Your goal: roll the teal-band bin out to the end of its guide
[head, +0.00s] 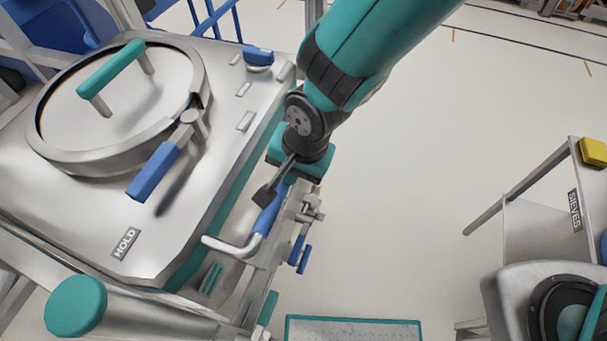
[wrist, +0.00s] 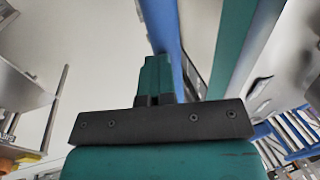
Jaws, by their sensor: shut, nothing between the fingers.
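The teal-band bin (head: 228,215) fills the left of the head view, a steel body with a teal strip along its side and a HOLD plate on top. A round lid with a teal handle (head: 110,70) and a blue-gripped clamp (head: 153,172) sits on it. My gripper (head: 266,194) is shut and empty beside the bin's right side, close to a blue-gripped bent metal lever (head: 268,217). In the wrist view, my gripper (wrist: 155,72) shows a blue bar close behind its fingers; I cannot tell whether they touch. The guide cannot be made out clearly.
A steel stand labelled SIEVES (head: 545,220) is at the right, with a yellow block (head: 593,152) on it. A teal-framed panel (head: 352,330) lies at the bottom. A teal round knob (head: 75,306) is at the lower left. The floor (head: 420,170) between is clear.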

